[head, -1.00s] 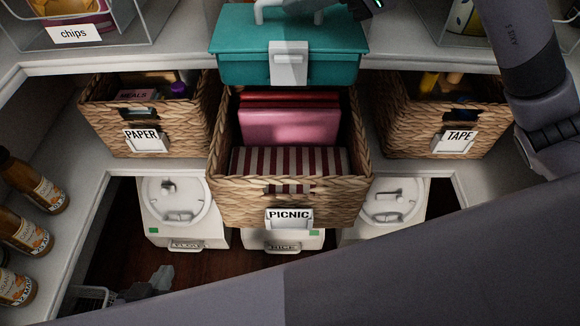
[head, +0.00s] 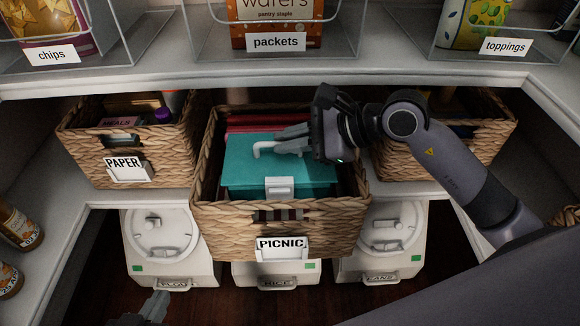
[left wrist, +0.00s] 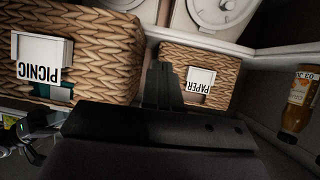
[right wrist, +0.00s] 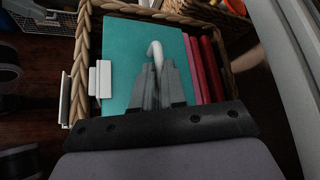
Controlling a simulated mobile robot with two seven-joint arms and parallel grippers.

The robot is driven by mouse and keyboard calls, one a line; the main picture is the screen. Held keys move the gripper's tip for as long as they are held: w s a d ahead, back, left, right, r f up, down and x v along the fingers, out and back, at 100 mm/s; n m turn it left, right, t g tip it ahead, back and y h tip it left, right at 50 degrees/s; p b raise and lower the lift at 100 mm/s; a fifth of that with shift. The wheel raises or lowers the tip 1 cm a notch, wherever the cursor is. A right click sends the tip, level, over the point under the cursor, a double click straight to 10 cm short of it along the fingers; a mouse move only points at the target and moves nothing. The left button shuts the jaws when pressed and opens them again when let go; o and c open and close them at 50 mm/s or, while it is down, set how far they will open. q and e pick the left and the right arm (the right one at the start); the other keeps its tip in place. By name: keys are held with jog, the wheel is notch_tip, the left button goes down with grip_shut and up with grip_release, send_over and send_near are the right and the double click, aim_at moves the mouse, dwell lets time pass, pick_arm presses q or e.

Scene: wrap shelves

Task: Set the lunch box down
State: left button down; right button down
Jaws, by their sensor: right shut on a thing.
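The teal lunch box (head: 245,170), with a white latch (head: 279,187) and white handle (head: 262,150), is inside the wicker PICNIC basket (head: 215,215), its lid near rim height. Whether its underside touches the contents is hidden. My right gripper (head: 283,143) is shut on the handle. The right wrist view shows the lunch box (right wrist: 125,55) within the basket's rim, beside red and pink items. My left gripper (head: 155,306) is low at the left, below the shelf and away from the lunch box. Its fingers (left wrist: 163,85) look closed and empty in the left wrist view.
The PAPER basket (head: 80,150) stands to the left. Another wicker basket (head: 440,150) stands to the right, partly behind my right arm. Clear bins line the shelf (head: 400,75) above. White lidded containers (head: 160,245) stand below, and bottles (head: 15,225) at the left.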

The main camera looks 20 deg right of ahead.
aim_at(293, 160)
jog(key=shift+f, duration=0.7)
notch_tip(293, 160, down, 3)
jog(key=shift+f+b, duration=0.15)
jog(key=shift+b, duration=0.45)
jog(key=shift+f, duration=0.4)
pick_arm(q)
jog(key=shift+w+d+h, duration=0.3)
jog(key=shift+d, duration=0.3)
pick_arm(e)
jog(key=shift+f, duration=0.1)
jog(key=c, duration=1.2)
grip_release()
pick_arm(q)
jog(key=shift+w, duration=0.1)
jog(key=shift+r, duration=0.1)
